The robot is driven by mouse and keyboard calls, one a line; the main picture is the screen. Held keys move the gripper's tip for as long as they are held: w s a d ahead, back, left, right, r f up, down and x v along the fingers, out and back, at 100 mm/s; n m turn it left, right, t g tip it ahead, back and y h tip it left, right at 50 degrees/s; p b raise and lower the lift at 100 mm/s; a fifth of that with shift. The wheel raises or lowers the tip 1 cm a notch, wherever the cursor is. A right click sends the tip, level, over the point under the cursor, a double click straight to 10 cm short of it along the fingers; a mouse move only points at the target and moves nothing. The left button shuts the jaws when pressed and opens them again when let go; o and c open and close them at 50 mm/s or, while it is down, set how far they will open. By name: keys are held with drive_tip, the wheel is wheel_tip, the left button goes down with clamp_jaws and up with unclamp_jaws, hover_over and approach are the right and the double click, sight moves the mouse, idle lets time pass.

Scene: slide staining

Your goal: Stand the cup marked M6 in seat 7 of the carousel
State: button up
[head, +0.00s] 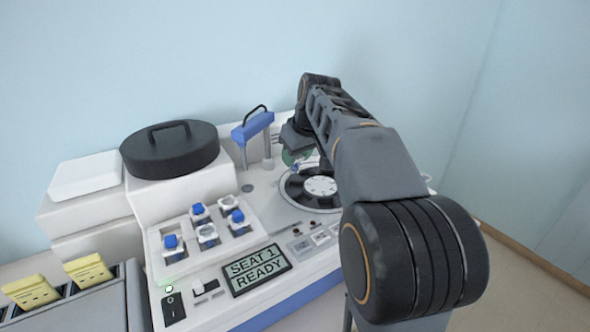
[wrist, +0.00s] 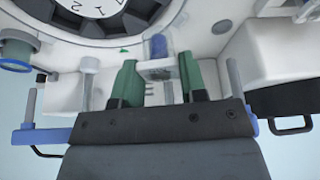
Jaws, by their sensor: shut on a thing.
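My gripper (head: 297,158) is over the back left of the carousel (head: 290,192), a dark disc with a white numbered hub. In the wrist view its green fingers (wrist: 157,72) are shut on a small clear cup with a blue part (wrist: 158,46). The cup is beside the carousel's dark rim (wrist: 98,36), apart from it in that view. No marking on the cup is readable, so I cannot tell whether it is M6. In the head view my arm hides the carousel's right side. Seat 7's number cannot be read.
A display (head: 257,270) reads "SEAT 1 READY". A white rack (head: 220,250) holds several blue-and-white cups. A blue-handled bar (head: 252,127) stands on posts behind the carousel. A black lid (head: 170,150) sits at the left. Yellow boxes (head: 88,270) stand at far left.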

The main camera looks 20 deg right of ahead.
sight(296, 173)
drive_tip(key=w+f, duration=0.1)
drive_tip(key=w+d+f, duration=0.1)
drive_tip(key=f, duration=0.1)
drive_tip(key=shift+w+d+f, duration=0.1)
drive_tip(key=shift+w+f, duration=0.15)
drive_tip(key=x, duration=0.3)
drive_tip(key=shift+s+d+f, duration=0.15)
drive_tip(key=shift+s+d, duration=0.05)
drive_tip(key=shift+d, duration=0.1)
drive_tip(key=shift+f, duration=0.35)
drive_tip(key=shift+f, duration=0.15)
drive_tip(key=shift+f, duration=0.25)
drive_tip(key=o, duration=0.9)
